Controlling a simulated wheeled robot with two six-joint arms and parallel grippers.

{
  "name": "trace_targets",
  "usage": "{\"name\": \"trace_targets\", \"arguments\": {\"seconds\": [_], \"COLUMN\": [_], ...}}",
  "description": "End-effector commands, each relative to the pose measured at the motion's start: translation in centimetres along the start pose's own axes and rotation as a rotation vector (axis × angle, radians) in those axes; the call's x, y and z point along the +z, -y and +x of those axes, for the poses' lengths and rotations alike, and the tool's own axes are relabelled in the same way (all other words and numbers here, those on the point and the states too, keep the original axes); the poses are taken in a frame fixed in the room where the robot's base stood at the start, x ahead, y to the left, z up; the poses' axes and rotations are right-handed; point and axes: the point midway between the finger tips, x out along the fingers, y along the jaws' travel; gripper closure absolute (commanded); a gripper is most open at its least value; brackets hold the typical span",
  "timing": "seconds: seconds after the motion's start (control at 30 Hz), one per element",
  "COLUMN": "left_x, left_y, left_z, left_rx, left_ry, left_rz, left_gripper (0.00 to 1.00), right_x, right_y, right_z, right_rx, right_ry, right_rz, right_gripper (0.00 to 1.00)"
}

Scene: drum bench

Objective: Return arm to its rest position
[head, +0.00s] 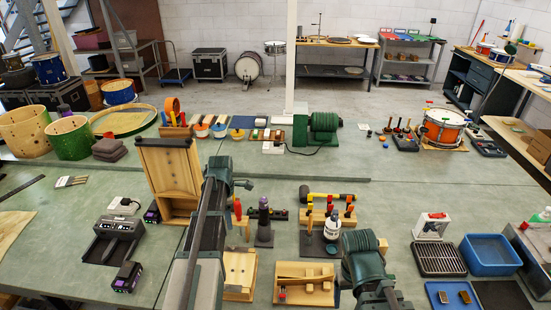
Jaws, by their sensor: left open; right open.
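My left arm reaches up from the bottom over the green bench. Its dark green wrist is just right of an upright wooden case, and the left gripper (243,184) is open and empty there, small in the view. My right arm is folded low at the bottom right of centre. The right gripper (342,284) is open, beside the right end of a wooden tray (318,292). It is mostly hidden by its own arm, and I see nothing held in it.
The wooden case (170,170) stands close to my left arm. A tool rack (337,215) with a white bottle (332,228) stands between the arms. A blue bin (490,255) and a wire rack (439,259) lie to the right. The bench right of the tool rack has free room.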

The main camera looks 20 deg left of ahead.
Motion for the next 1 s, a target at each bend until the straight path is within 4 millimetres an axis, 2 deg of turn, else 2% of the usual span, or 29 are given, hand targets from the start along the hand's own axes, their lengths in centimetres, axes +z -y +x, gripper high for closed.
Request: {"name": "trace_targets", "arguments": {"seconds": [0.13,0.23,0.4,0.6,0.7,0.8,0.9,1.0], "left_x": [0.9,3.3,9.1,13.7,15.0,15.8,16.1,16.3], "left_y": [0.9,3.5,10.8,20.0,24.0,27.2,29.4,30.7], "left_z": [0.3,1.2,3.2,5.4,6.3,7.0,7.4,7.6], "left_rx": [-0.001,-0.004,-0.017,-0.047,-0.064,-0.082,-0.097,-0.108], "left_ry": [-0.002,-0.010,-0.034,-0.061,-0.073,-0.082,-0.089,-0.093], "left_rz": [0.062,0.255,0.825,1.537,1.857,2.121,2.312,2.429], "left_gripper": [0.54,0.54,0.54,0.54,0.54,0.54,0.54,0.54], "right_x": [0.0,-0.1,-0.2,-0.3,-0.4,-0.4,-0.4,-0.5], "right_y": [0.0,0.1,0.3,0.5,0.6,0.6,0.7,0.7], "right_z": [0.3,1.2,3.2,5.4,6.3,7.0,7.5,7.7], "right_rx": [0.000,0.000,0.001,0.001,0.001,0.001,0.002,0.002], "right_ry": [0.000,0.000,0.000,0.000,0.000,0.000,0.000,0.000], "right_rz": [0.000,-0.001,-0.003,-0.005,-0.006,-0.006,-0.007,-0.007], "right_gripper": [0.20,0.20,0.20,0.20,0.20,0.20,0.20,0.20]}}
